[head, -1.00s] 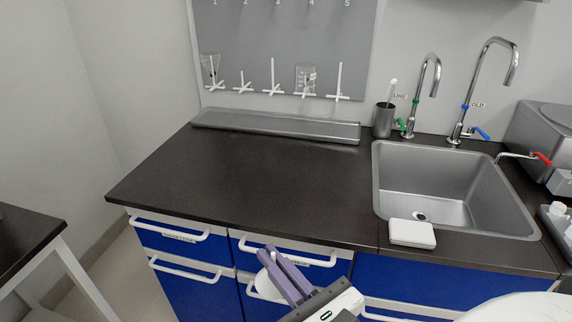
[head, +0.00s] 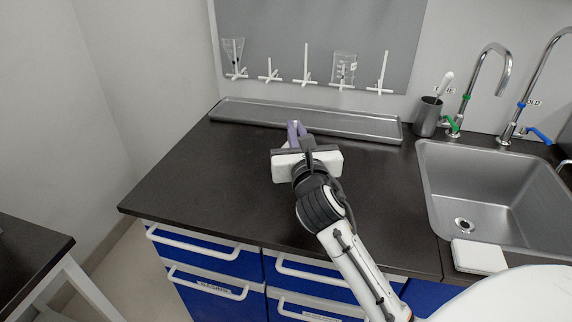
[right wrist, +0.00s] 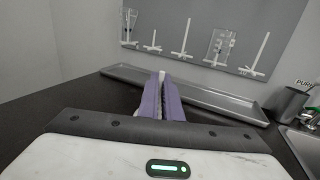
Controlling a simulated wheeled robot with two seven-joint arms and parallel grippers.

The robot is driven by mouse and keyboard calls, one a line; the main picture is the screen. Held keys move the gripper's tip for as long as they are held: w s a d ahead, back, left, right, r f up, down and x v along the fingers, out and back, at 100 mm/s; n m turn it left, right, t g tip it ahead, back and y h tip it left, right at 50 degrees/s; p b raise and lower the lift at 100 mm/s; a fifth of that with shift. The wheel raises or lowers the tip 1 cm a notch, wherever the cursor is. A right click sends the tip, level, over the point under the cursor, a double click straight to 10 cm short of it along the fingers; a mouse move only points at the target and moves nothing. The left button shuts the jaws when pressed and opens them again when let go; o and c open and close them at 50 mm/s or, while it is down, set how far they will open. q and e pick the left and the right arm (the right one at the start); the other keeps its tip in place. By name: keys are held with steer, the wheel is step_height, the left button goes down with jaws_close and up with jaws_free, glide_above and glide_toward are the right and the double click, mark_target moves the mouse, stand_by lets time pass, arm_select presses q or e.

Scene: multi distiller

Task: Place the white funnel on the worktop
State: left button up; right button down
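My right gripper (head: 296,130) reaches over the dark worktop (head: 200,170), near the metal tray at the back. Its purple fingers are close together in the right wrist view (right wrist: 162,98). A small white piece, the white funnel (right wrist: 161,76), shows between and just beyond the fingertips. Most of the funnel is hidden by the fingers and the gripper body, so its tilt and its height above the worktop cannot be told. My left gripper is not in view.
A long metal tray (head: 390,131) lies along the back, below a grey pegboard (head: 300,30) with glassware on white pegs. A grey cup (head: 427,118), taps and a sink (head: 440,190) are at right. A white block (head: 479,256) lies by the sink. The worktop's left part is clear.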

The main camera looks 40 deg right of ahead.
step_height(320, 180, down, 7)
steer(key=shift+s+f+b, duration=0.1)
steer(key=shift+f+b, duration=0.05)
steer(key=shift+b, duration=0.95)
steer(key=shift+f, duration=0.2)
steer(key=c, duration=2)
jaws_free()
steer(key=shift+r, duration=0.15)
steer(key=v, duration=0.7)
steer(key=shift+s+a, duration=0.15)
steer(key=shift+s, duration=0.1)
